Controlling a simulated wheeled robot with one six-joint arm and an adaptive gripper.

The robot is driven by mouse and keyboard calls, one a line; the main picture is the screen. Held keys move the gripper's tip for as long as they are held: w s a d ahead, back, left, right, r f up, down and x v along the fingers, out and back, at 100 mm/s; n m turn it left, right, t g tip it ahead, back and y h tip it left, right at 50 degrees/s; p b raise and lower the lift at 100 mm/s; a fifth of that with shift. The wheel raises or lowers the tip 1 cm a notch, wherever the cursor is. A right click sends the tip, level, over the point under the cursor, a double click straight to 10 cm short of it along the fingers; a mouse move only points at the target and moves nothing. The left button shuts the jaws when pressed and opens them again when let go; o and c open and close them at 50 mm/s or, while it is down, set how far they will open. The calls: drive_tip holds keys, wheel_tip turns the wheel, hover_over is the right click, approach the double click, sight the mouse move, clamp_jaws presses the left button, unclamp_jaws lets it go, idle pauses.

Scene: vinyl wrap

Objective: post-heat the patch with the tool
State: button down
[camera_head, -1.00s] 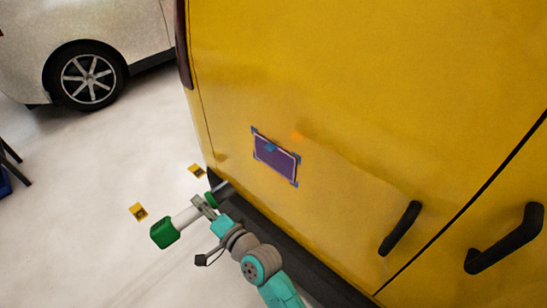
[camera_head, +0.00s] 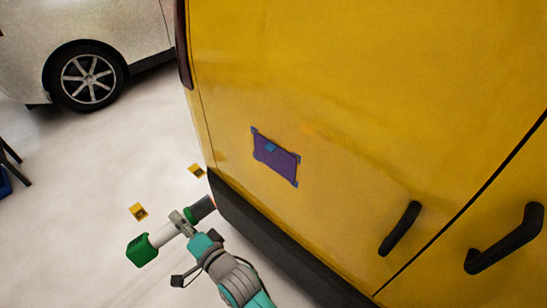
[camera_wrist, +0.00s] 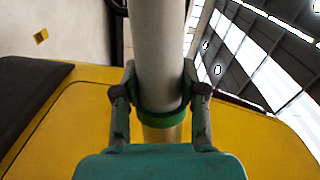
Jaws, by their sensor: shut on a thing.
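The purple patch (camera_head: 272,162) lies on the yellow van panel (camera_head: 330,90), with small blue pieces at its corners and upper edge. My gripper (camera_head: 183,222) is shut around the middle of the heat tool, low and left of the patch and apart from the van. The tool has a green end (camera_head: 142,250), a pale barrel and a dark nozzle (camera_head: 203,207) pointing up and right towards the van's lower edge. In the wrist view, my gripper (camera_wrist: 160,85) has its fingers on both sides of the pale barrel (camera_wrist: 157,45), above a green ring (camera_wrist: 163,118). The patch is not visible there.
Black door handles (camera_head: 400,228) stick out at the lower right of the van. A dark bumper (camera_head: 250,228) runs along its lower edge. Two yellow markers (camera_head: 138,212) lie on the pale floor. A white car (camera_head: 95,40) stands at the back left.

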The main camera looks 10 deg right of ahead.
drive_tip(key=s+a, duration=0.8)
drive_tip(key=a, duration=0.4)
drive_tip(key=shift+s+a, duration=0.2)
drive_tip(key=shift+a, duration=0.2)
drive_tip(key=shift+s, duration=0.1)
idle(0.4)
